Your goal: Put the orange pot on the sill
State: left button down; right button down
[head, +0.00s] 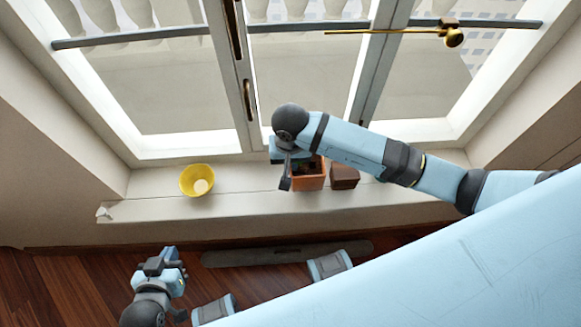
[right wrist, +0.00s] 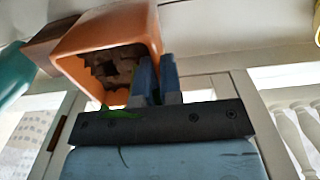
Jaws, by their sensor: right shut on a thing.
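The orange pot (head: 312,183) is at the window sill (head: 240,205), close to a brown pot (head: 344,178). In the right wrist view the orange pot (right wrist: 80,42) appears upside down, with dark brown contents and a bit of green at its rim. My right gripper (head: 287,176) is shut on the pot's wall; its fingers (right wrist: 155,78) pinch the rim. I cannot tell whether the pot's base touches the sill. My left gripper (head: 172,262) is low at the left, away from the sill, and its jaw opening is unclear.
A yellow bowl (head: 197,180) stands on the sill to the left, with bare sill between it and the orange pot. A teal thing (right wrist: 14,68) shows beyond the brown pot (right wrist: 52,38) in the right wrist view. Window frames rise behind the sill.

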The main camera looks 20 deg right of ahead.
jog(key=shift+f, duration=1.75)
jog(key=shift+f, duration=0.15)
jog(key=c, duration=1.3)
grip_release()
